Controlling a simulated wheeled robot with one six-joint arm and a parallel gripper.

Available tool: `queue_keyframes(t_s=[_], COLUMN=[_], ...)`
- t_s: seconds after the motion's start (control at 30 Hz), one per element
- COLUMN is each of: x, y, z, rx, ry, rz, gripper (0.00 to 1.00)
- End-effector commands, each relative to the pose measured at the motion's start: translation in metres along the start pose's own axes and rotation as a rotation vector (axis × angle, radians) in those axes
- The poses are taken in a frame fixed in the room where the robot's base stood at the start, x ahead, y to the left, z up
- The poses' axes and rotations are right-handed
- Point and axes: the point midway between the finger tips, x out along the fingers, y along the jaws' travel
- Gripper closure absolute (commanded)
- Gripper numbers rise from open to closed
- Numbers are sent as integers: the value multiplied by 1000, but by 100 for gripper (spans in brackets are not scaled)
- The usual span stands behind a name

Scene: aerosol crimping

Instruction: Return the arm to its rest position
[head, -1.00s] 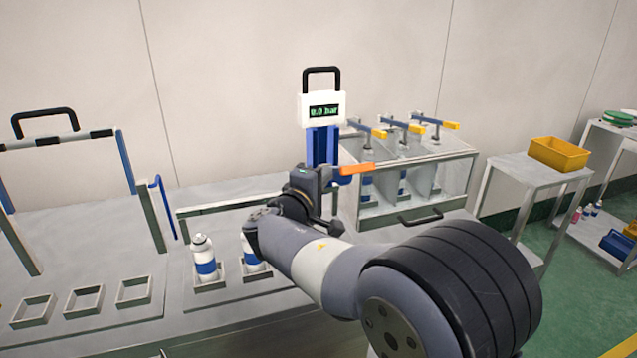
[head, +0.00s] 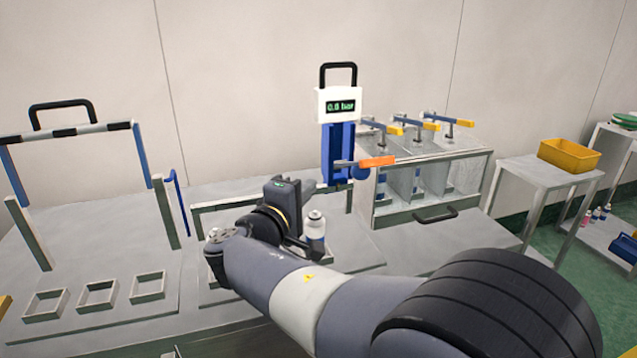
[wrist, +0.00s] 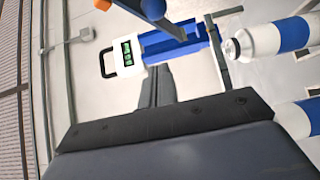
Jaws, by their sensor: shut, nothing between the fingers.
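My grey arm reaches from the lower right of the head view over the bench (head: 110,335), with its wrist in front of the crimping area. My gripper (wrist: 156,76) shows in the wrist view as dark fingers, closed together with nothing between them. A white bottle with a blue band (head: 316,230) stands just behind my wrist, partly hidden by it. The wrist view shows two such bottles at its right, one nearer (wrist: 268,39) and one below (wrist: 305,115). My arm covers part of the bench.
A gauge unit (head: 339,106) with a blue column and orange lever (head: 378,161) stands close behind my wrist. A clamp station (head: 440,175) stands to its right. Empty square frames (head: 98,298) and a striped-bar gate (head: 65,136) are at left. A yellow bin (head: 570,155) sits far right.

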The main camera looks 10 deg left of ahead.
Motion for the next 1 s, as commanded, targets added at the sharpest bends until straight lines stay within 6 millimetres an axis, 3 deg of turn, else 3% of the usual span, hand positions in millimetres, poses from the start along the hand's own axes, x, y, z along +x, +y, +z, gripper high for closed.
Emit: queue_keyframes(t_s=[0.2,0.63,0.77,1.0], x=[-25,-28,-19,22], y=[0,0,0,1], z=[0,0,0,1], rx=[0,0,-1,-1], ry=[2,0,-1,-5], rz=[0,0,0,0], gripper=[100,100,100,100])
